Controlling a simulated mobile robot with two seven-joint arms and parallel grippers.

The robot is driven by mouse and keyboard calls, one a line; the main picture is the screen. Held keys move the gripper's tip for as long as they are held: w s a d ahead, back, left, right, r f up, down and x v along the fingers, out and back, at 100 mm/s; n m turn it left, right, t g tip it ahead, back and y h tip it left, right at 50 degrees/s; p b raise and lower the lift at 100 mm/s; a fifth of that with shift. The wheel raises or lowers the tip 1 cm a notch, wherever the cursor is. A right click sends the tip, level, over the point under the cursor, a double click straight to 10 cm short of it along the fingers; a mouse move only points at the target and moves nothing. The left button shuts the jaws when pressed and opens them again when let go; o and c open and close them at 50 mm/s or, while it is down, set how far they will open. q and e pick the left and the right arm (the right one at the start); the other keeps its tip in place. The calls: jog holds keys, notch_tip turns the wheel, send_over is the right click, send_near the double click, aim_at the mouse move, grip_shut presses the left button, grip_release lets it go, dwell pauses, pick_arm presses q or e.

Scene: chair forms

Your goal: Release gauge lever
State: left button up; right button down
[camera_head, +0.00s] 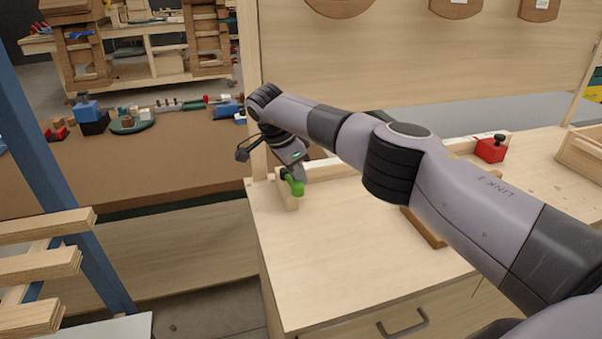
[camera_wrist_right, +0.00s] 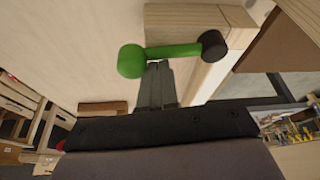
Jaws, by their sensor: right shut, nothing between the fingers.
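The gauge lever (camera_head: 294,187) is bright green and sits by a small wooden block (camera_head: 286,194) at the left end of the light wooden bench. In the right wrist view the lever (camera_wrist_right: 172,51) runs from a round green knob (camera_wrist_right: 131,61) to a black pivot (camera_wrist_right: 213,45) on the wooden block (camera_wrist_right: 190,22). My right gripper (camera_head: 297,178) is at the lever. In the wrist view its fingers (camera_wrist_right: 157,68) are closed together with nothing between them, tips close beside the lever. I cannot tell whether they touch it. My left gripper is not in view.
The bench top (camera_head: 310,260) is clear in front of the lever. A red block with a black knob (camera_head: 490,149) stands at the back right, near a wooden tray (camera_head: 582,152). A brown bench (camera_head: 150,165) with blue and green fixtures lies left. A blue post (camera_head: 60,180) stands nearer.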

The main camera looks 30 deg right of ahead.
jog(key=shift+a, duration=0.45)
dwell(0.4)
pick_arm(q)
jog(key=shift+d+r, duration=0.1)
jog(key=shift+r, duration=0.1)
